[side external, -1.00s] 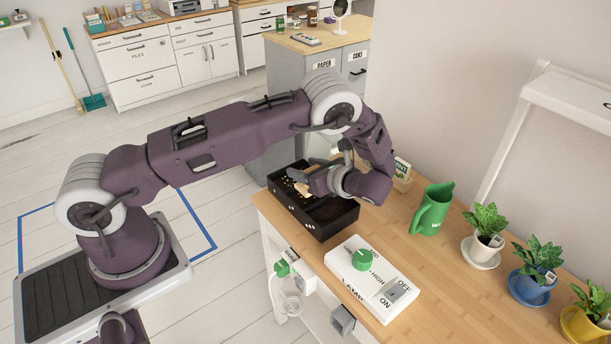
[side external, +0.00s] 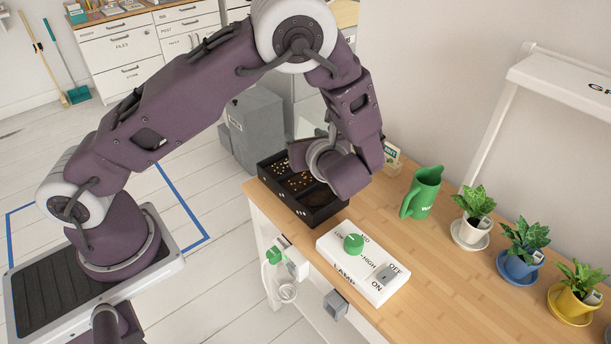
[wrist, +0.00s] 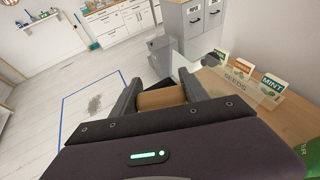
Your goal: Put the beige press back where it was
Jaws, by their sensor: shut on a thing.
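The beige press (wrist: 162,99) shows in the wrist view as a beige rounded block between my two fingers. My gripper (wrist: 160,91) is shut on it. In the side view my gripper (side external: 300,152) is above the far part of a black tray (side external: 326,214), and the wrist hides the press there. The tray stands at the left end of the wooden desk. Its compartments hold dark soil, with pale and yellowish seeds in the farther ones. The wrist hides part of the tray.
A white lamp panel (side external: 337,265) with a green knob (side external: 353,243) and a switch lies in front of the tray. A green jug (side external: 422,193) and potted plants stand to the right. Seed packets (wrist: 240,68) stand in a holder behind. Grey cabinets (side external: 256,125) are beyond the desk.

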